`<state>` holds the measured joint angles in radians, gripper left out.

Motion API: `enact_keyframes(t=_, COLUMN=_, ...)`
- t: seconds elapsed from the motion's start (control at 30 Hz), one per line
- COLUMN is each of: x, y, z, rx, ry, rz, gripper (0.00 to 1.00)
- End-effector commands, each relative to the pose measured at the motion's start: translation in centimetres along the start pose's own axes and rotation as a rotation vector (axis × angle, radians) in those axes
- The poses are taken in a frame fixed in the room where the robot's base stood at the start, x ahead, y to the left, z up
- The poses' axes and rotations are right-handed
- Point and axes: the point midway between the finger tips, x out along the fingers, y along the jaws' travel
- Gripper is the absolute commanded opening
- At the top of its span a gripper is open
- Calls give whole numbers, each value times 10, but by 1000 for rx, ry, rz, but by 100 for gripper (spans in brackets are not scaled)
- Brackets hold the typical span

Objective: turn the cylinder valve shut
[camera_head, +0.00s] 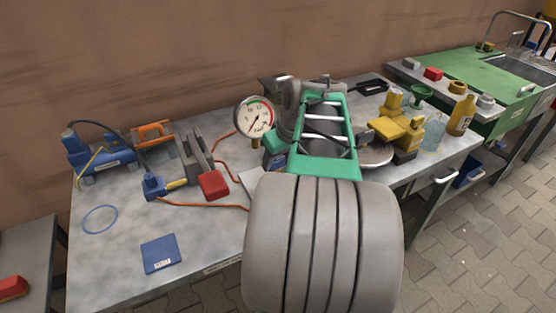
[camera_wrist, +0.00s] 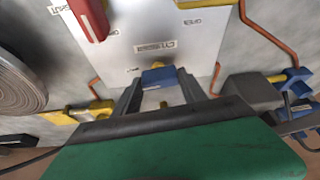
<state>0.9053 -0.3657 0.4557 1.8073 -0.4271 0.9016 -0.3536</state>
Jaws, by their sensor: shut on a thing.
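In the wrist view a pale panel (camera_wrist: 190,50) carries small labels, which appear upside down and are hard to read. A blue handle (camera_wrist: 158,76) with a yellow piece behind it sits at the panel's near edge. My gripper (camera_wrist: 160,88) is shut on this blue handle, one dark finger on each side. I take it for the cylinder valve, but cannot read a label that says so. A red lever (camera_wrist: 89,18) lies on the panel at upper left. In the head view my arm hides the gripper and most of the panel. A round gauge (camera_head: 254,118) stands just left of the arm.
The grey bench (camera_head: 110,250) holds a blue vice-like tool (camera_head: 98,150), a red-ended tool (camera_head: 213,184), a blue booklet (camera_head: 160,253) and orange hoses. Yellow tools (camera_head: 398,130) and bottles (camera_head: 461,116) stand right of my arm. The bench's front left is mostly clear.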

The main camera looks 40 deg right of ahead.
Motion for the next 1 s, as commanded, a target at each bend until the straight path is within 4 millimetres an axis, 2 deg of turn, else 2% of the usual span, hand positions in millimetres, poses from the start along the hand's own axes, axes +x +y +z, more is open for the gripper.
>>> enact_keyframes(t=0.3, x=-1, y=-1, z=-1, rx=104, ry=3, rz=45, gripper=9)
enact_keyframes(t=0.8, x=-1, y=0, z=-2, rx=123, ry=4, rz=53, gripper=9)
enact_keyframes(t=0.83, x=-1, y=0, z=-2, rx=123, ry=4, rz=53, gripper=51)
enact_keyframes(t=1.0, x=-1, y=0, z=-1, rx=122, ry=2, rz=52, gripper=65)
